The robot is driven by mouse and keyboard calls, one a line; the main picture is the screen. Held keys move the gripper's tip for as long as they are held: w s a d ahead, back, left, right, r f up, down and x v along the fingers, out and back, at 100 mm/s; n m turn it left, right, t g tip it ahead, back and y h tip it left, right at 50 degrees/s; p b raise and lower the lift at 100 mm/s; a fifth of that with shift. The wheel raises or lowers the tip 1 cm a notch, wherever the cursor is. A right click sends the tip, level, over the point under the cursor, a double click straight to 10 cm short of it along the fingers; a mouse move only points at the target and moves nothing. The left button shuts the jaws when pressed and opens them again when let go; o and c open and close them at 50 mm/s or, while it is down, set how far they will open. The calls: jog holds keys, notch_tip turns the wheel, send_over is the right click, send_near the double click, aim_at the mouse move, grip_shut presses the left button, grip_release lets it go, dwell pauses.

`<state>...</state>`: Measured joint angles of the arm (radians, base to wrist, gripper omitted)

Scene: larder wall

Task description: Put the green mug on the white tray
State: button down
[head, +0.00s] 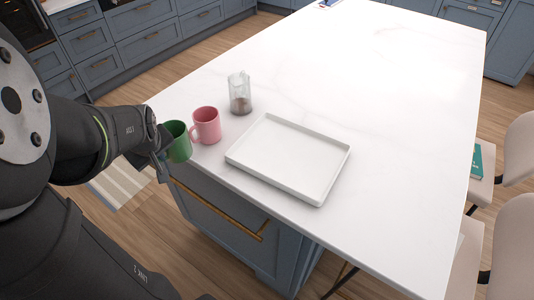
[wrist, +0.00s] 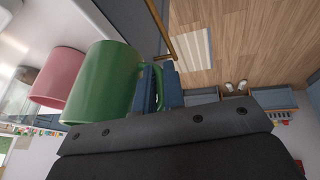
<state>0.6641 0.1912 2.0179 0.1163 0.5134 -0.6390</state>
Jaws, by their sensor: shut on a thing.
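The green mug (head: 179,142) is at the left edge of the white counter in the head view, just left of the pink mug. My gripper (head: 160,157) reaches it from the left and is shut on it. In the wrist view the green mug (wrist: 108,84) fills the left middle, and the gripper fingers (wrist: 162,88) close at its handle. I cannot tell whether its base touches the counter. The white tray (head: 262,181) lies flat and empty on the counter, right of the mugs.
The pink mug (head: 206,125) stands close beside the green mug, and it also shows in the wrist view (wrist: 57,78). A glass jar (head: 240,94) with dark contents stands behind it. The counter (head: 370,90) beyond the tray is clear. Chairs stand along the right side.

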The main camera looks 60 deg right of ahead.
jog(key=s+d+r+m+g+h, duration=0.1)
jog(key=s+d+r+m, duration=0.3)
jog(key=s+d, duration=0.7)
jog(key=s+d+r+m+g+h, duration=0.15)
jog(key=s+d+r+m, duration=0.25)
jog(key=s+d, duration=0.7)
send_near(248, 145)
jog(key=shift+w+d+r, duration=0.1)
jog(key=shift+w+d, duration=0.05)
jog(key=shift+d, duration=0.35)
jog(key=shift+w+d+r, duration=0.1)
jog(key=shift+w+d, duration=0.05)
jog(key=shift+d, duration=0.35)
jog(key=shift+f, duration=2.05)
jog(key=c, duration=1.9)
grip_release()
jog(key=shift+f, duration=0.15)
jog(key=o, duration=0.4)
jog(key=v, duration=1.2)
jog(key=shift+w+d+r, duration=0.1)
jog(key=shift+d+r, duration=0.05)
jog(key=shift+r, duration=0.1)
